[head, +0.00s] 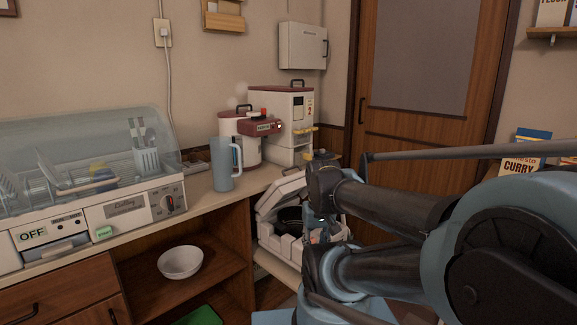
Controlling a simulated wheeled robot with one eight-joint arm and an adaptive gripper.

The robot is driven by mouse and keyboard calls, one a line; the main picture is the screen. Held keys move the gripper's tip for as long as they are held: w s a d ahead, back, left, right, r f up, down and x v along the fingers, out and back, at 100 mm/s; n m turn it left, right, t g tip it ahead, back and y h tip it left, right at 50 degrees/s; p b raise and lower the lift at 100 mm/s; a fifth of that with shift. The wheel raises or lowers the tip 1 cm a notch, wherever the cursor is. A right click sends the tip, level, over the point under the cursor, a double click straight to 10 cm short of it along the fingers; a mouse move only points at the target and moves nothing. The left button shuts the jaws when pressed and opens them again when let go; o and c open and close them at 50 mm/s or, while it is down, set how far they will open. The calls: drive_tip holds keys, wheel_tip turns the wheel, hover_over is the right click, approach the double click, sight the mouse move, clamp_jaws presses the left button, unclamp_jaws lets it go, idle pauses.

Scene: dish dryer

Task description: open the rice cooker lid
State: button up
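The rice cooker (280,243) is a white boxy appliance on a low pull-out shelf at the centre, right of the wooden cabinet. Its white lid (281,190) is tilted up at the back, and a dark bowl-shaped inside shows below it. My arm crosses in front of the cooker's right side and hides part of it. My gripper (322,232) is at the cooker's right front, mostly hidden by my own arm links. I cannot tell whether its fingers are open or shut, or whether they touch the cooker.
The counter (205,190) above holds a dish dryer (125,208) with a clear cover, a blue-grey pitcher (224,168) and a white-and-red machine (281,110). A white bowl (181,262) sits on the open shelf left of the cooker. A wooden door (425,125) stands behind my arm.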

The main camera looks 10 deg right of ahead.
drive_tip(key=w+r+m, duration=0.8)
drive_tip(key=w+r, duration=1.7)
drive_tip(key=w, duration=0.4)
drive_tip(key=w+r+m+g, duration=0.1)
drive_tip(key=w+r+m, duration=0.2)
drive_tip(key=w, duration=1)
drive_tip(key=shift+y, duration=0.4)
drive_tip(key=f, duration=0.5)
drive_tip(key=w+f, duration=0.1)
drive_tip(key=f, duration=1.1)
drive_tip(key=shift+w+a, duration=0.2)
drive_tip(key=shift+a, duration=0.15)
drive_tip(key=shift+r, duration=0.1)
drive_tip(key=shift+c, duration=0.4)
clamp_jaws()
